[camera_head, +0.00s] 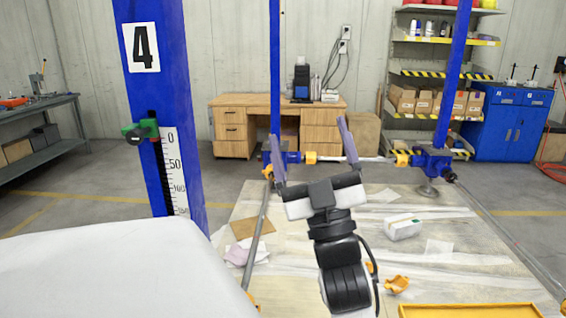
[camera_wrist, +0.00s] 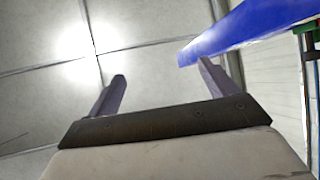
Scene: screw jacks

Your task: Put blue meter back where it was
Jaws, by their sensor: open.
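My gripper (camera_head: 307,128) is raised in the middle of the head view, its two fingers spread wide with nothing between them. In the wrist view, my gripper (camera_wrist: 162,70) points up toward the ceiling and is also empty. I cannot clearly make out a separate blue meter in either view. A blue column (camera_head: 162,100) marked 4 stands left of my gripper and carries a white scale strip (camera_head: 174,172). A green clamp-like part (camera_head: 140,131) sits on it. A blue column (camera_wrist: 245,27) crosses the upper right of the wrist view, beyond the right finger.
A wooden desk (camera_head: 233,125) with a dark device (camera_head: 301,82) stands at the back. Shelves with boxes and a blue cabinet (camera_head: 505,125) are at the right. A white box (camera_head: 402,228) and orange pieces (camera_head: 396,284) lie on the floor. A workbench (camera_head: 40,104) stands far left.

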